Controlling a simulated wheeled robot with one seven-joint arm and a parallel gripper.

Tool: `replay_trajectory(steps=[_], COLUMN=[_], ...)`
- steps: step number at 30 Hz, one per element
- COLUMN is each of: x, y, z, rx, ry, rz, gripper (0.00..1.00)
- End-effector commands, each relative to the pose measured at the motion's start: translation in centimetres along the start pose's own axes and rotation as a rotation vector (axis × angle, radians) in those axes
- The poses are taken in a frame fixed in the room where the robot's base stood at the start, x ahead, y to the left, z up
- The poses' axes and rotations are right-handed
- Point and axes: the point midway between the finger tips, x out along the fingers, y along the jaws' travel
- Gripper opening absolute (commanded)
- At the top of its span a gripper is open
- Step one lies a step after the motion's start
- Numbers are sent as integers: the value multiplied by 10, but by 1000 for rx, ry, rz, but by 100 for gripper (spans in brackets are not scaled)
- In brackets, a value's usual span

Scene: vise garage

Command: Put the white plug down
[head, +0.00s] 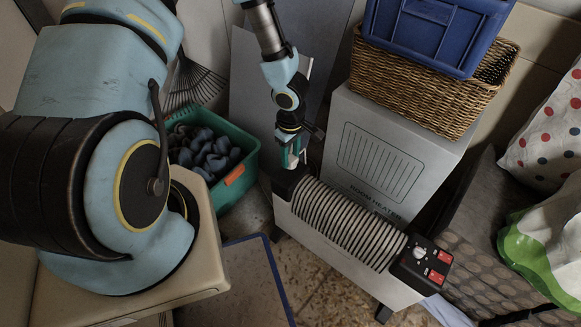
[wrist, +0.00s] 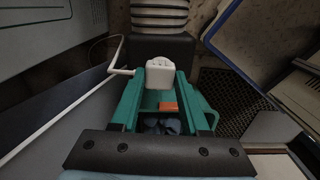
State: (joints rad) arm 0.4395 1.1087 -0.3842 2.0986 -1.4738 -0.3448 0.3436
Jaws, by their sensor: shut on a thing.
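The white plug (wrist: 162,73) sits between the teal fingertips of my gripper (wrist: 161,82) in the wrist view. The fingers are shut on it, and its white cord (wrist: 122,71) leaves to the left. In the head view my gripper (head: 292,160) points down beside the black end of the slatted heater (head: 345,222). The plug is too small there to make out clearly. In the wrist view the heater's dark end (wrist: 160,47) lies just beyond the plug; I cannot tell whether they touch.
A green bin (head: 236,190) with dark items stands left of the heater. A grey room heater box (head: 385,150) stands behind it, with a wicker basket (head: 420,85) and blue crate (head: 435,30) on top. Bags (head: 545,140) stand at the right. Some speckled floor (head: 325,295) is clear in front.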

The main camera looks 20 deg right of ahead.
Motion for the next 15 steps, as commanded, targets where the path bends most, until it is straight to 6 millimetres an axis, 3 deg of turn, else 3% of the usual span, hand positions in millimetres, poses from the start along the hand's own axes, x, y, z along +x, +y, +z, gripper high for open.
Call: replay_trajectory(steps=[9, 15], x=[38, 38], y=[0, 0], z=[0, 0], rx=[1, 1], ry=[-2, 0], rz=[0, 1], gripper=[0, 0])
